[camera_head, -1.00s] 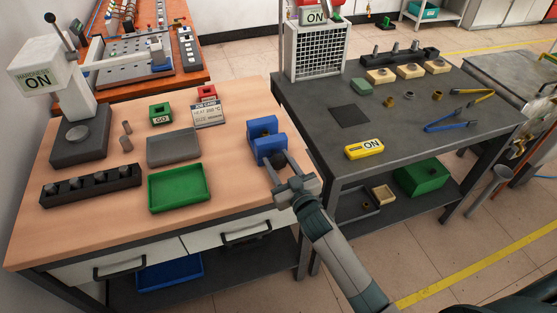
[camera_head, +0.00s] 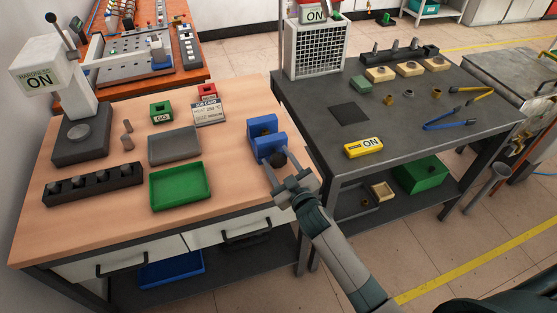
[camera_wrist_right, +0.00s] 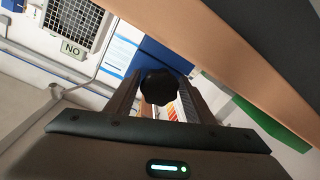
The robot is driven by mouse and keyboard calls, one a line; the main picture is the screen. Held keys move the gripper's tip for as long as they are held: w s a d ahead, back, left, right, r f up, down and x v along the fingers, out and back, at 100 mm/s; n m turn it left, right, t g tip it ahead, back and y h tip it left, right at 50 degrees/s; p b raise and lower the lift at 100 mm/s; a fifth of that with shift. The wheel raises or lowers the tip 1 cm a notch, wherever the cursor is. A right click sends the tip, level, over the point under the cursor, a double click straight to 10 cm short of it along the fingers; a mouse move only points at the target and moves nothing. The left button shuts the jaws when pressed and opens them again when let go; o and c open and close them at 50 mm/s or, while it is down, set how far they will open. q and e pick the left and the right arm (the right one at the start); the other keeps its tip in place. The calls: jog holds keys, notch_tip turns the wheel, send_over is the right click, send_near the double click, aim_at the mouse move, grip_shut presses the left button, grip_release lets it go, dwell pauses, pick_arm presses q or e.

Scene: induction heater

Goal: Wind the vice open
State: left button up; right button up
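The blue vice (camera_head: 264,128) stands at the right edge of the wooden bench, with a gap between its two jaw blocks. Its dark round knob (camera_head: 279,160) faces the front. My right gripper (camera_head: 281,168) is at the knob, with one finger on each side. In the right wrist view the black lobed knob (camera_wrist_right: 160,87) fills the space between the fingertips, and the fingers appear to touch it. Part of the blue vice body (camera_wrist_right: 163,55) shows behind it. My left gripper is not in view.
A green tray (camera_head: 180,203) and a grey tray (camera_head: 173,162) lie left of the vice. A dark block with several holes (camera_head: 92,184) is further left.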

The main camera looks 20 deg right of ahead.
jog(key=shift+o, duration=0.5)
jog(key=shift+s, duration=0.1)
jog(key=shift+s+d+f, duration=0.1)
jog(key=shift+s, duration=0.45)
jog(key=s+d+r+b, duration=0.1)
jog(key=s+b, duration=0.3)
jog(key=s, duration=1.2)
jog(key=shift+d, duration=0.35)
